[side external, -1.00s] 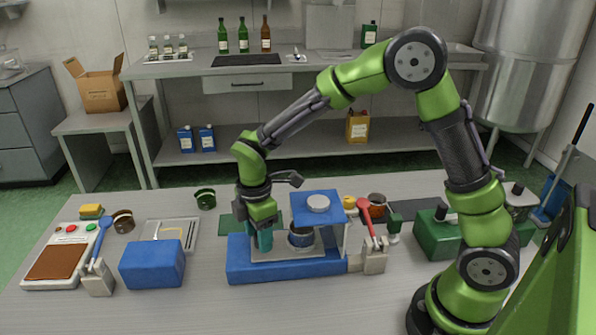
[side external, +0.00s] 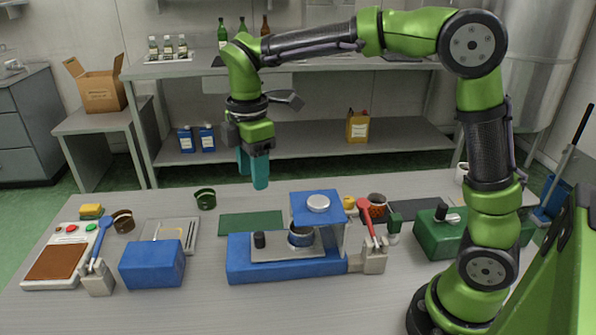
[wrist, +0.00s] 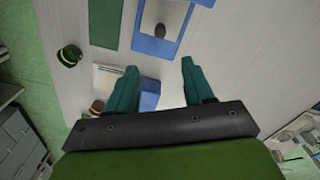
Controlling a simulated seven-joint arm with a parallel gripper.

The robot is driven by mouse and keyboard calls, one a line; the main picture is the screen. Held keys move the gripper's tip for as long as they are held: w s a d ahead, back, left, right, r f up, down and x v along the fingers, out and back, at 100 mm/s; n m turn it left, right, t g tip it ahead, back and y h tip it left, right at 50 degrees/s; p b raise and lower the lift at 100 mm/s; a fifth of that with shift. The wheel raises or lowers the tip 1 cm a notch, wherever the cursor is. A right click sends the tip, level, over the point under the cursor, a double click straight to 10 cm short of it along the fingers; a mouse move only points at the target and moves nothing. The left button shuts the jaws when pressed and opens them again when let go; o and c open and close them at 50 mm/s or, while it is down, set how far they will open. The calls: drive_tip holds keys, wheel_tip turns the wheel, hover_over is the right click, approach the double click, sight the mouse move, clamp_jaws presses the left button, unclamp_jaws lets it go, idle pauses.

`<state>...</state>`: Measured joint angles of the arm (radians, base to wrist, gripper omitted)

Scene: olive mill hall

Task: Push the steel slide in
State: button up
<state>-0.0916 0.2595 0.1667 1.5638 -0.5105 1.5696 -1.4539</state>
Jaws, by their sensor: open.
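The steel slide (side external: 275,251) is a flat grey plate on the blue base (side external: 255,271) of a small press. A black knob (side external: 259,240) stands on its left end, and it also shows in the wrist view (wrist: 160,30). A dark cup (side external: 301,237) stands toward the slide's right end, partly under the blue press head (side external: 317,207). How far the slide reaches under the head is partly hidden. My gripper (side external: 254,186), with teal fingers, is open and empty, pointing down well above the slide; the fingers also show apart in the wrist view (wrist: 160,68).
A red lever (side external: 370,223) is right of the press. A blue block (side external: 152,264) and grey tray (side external: 174,232) lie left of it. A green mat (side external: 250,223) lies behind, with a dark green cup (side external: 205,199) farther left. The table's front is clear.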

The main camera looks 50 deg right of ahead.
drive_tip(key=shift+r, duration=0.3)
drive_tip(key=shift+a, duration=0.1)
drive_tip(key=a+f+n+h, duration=0.2)
drive_tip(key=a+n+h, duration=0.15)
drive_tip(key=a, duration=0.45)
approach(259, 235)
drive_tip(key=shift+h, duration=0.45)
drive_tip(key=x, duration=0.9)
drive_tip(key=shift+a+f, duration=0.1)
drive_tip(key=shift+a, duration=0.3)
clamp_jaws()
